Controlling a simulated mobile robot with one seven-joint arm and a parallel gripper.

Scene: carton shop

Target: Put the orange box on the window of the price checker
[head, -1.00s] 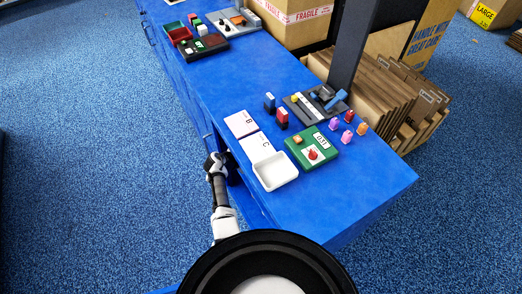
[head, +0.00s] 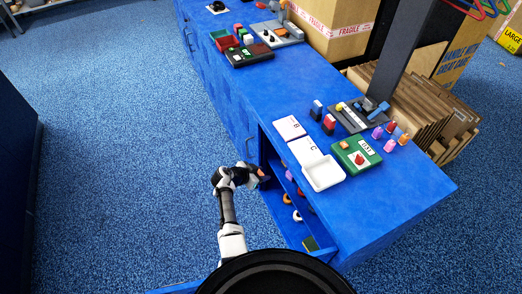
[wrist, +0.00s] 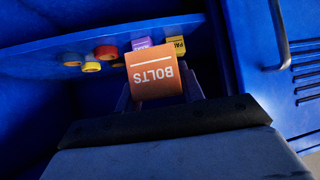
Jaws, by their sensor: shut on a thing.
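The orange box (wrist: 155,72), labelled BOLTS, is between the fingers of my gripper (wrist: 158,92) in the wrist view. In the head view my gripper (head: 259,177) is at the open front of the blue counter, below its top; the box shows there only as a small dark orange patch. I cannot tell for sure which device is the price checker. A green device (head: 345,146) with a small display and a red knob stands on the counter top. A grey device (head: 286,37) stands farther back.
The counter's shelf (head: 311,222) holds several small round items and, in the wrist view, a purple box (wrist: 141,43) and a yellow box (wrist: 176,46). A white tray (head: 325,174), cards, a dark rack (head: 362,116) and small bottles are on top. The middle of the counter top is clear.

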